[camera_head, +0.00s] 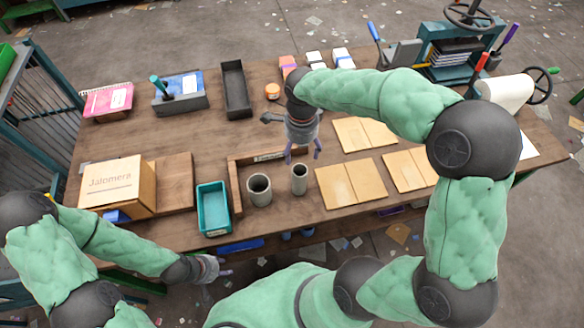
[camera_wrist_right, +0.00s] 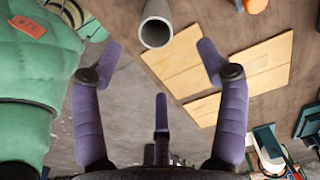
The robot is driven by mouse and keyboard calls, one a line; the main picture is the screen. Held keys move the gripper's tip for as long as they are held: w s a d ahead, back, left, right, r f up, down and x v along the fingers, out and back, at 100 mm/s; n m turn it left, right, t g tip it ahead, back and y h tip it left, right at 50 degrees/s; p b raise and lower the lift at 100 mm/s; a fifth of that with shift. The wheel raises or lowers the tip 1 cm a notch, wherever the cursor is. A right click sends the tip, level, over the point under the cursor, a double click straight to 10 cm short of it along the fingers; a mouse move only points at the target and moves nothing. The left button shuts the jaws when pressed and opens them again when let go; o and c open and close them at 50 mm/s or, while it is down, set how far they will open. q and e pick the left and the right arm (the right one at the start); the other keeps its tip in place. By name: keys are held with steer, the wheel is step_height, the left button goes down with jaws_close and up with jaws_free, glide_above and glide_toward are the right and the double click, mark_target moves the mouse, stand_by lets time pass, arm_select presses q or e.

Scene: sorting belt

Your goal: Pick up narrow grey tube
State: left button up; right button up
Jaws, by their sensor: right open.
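The narrow grey tube (camera_head: 299,180) stands upright on the table in the head view, right of a wider grey tube (camera_head: 259,191). A hollow grey tube (camera_wrist_right: 156,25), apparently the narrow one, shows at the top of the right wrist view. My right gripper (camera_head: 303,154) is just behind and above the narrow tube, fingers pointing down. In the right wrist view my right gripper (camera_wrist_right: 162,62) has its purple fingers spread, with nothing between them. My left gripper (camera_head: 221,271) is off the table's front edge, small in view; its opening is unclear.
A teal tray (camera_head: 213,209) and a low wooden divider (camera_head: 235,190) lie left of the tubes. Flat wooden boards (camera_head: 352,184) lie to the right. A cardboard box (camera_head: 118,185) stands at left. An orange jar (camera_head: 272,91) and a black tray (camera_head: 236,90) are behind.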

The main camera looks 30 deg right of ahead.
steer(key=b, duration=0.1)
glide_toward(299, 171)
steer(key=s, duration=0.1)
steer(key=f, duration=0.2)
steer(key=f+b, duration=0.1)
steer(key=f, duration=0.1)
steer(key=s+a+f, duration=0.1)
steer(key=f, duration=0.1)
steer(key=shift+b, duration=0.3)
steer(key=shift+w+d+f, duration=0.1)
steer(key=shift+f, duration=0.25)
steer(key=c, duration=1)
